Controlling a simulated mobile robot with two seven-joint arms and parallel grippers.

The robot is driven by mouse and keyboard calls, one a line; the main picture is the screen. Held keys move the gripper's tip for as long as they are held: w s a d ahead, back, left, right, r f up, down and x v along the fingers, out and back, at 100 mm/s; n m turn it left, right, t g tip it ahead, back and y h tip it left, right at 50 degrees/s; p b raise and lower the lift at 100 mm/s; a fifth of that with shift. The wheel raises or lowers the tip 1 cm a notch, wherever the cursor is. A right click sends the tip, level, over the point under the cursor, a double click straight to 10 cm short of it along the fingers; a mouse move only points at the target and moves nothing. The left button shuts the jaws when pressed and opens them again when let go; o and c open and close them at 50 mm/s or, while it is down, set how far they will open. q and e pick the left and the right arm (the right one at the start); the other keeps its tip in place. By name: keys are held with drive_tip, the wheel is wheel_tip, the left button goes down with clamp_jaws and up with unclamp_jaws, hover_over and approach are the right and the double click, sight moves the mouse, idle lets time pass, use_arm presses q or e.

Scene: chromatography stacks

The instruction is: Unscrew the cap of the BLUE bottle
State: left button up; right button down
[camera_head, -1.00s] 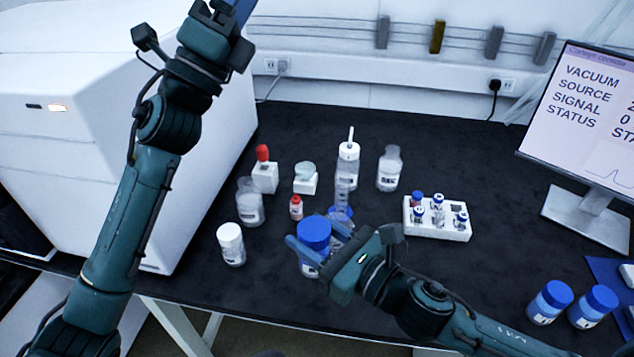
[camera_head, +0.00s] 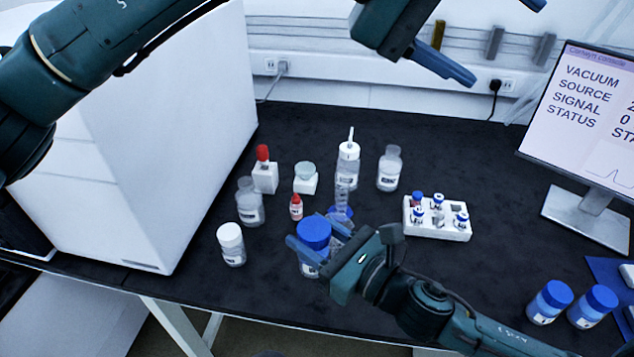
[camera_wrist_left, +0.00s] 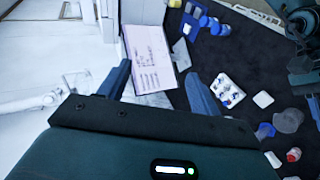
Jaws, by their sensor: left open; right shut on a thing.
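A bottle with a wide blue cap (camera_head: 313,232) stands upright near the front edge of the bench in the head view. Its body is partly hidden by my right gripper (camera_head: 318,243). My right gripper is shut on this bottle, with a finger on each side just below the cap. My left gripper (camera_head: 503,40) is open and empty, high up at the top of the head view, well away from the bottle. In the left wrist view, its spread fingers (camera_wrist_left: 160,85) have nothing between them but the distant monitor.
Two blue-capped bottles (camera_head: 572,304) stand at the front right. A white vial rack (camera_head: 438,232) is right of the gripped bottle. A white-capped jar (camera_head: 231,244) stands to its left; several small bottles stand behind. A monitor (camera_head: 590,120) is at right, a white instrument (camera_head: 130,150) at left.

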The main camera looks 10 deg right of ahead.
use_arm(q)
drive_tip(key=w+a+f+m+t+y, duration=0.1)
drive_tip(key=a+f+y, duration=0.15)
drive_tip(key=f, duration=0.35)
drive_tip(key=w+a+f+m+y, duration=0.1)
drive_tip(key=f+m+y, duration=0.1)
drive_tip(key=f+y, duration=0.35)
drive_tip(key=m+y, duration=0.2)
drive_tip(key=y, duration=0.3)
hover_over(317, 228)
drive_tip(key=shift+t, duration=0.4)
wheel_tip(317, 228, down, 10)
drive_tip(key=shift+r, duration=0.1)
drive_tip(key=shift+m, duration=0.3)
drive_tip(key=shift+f, duration=3.95)
drive_tip(key=shift+c, duration=0.5)
drive_tip(key=c, duration=0.7)
drive_tip(key=o, duration=0.9)
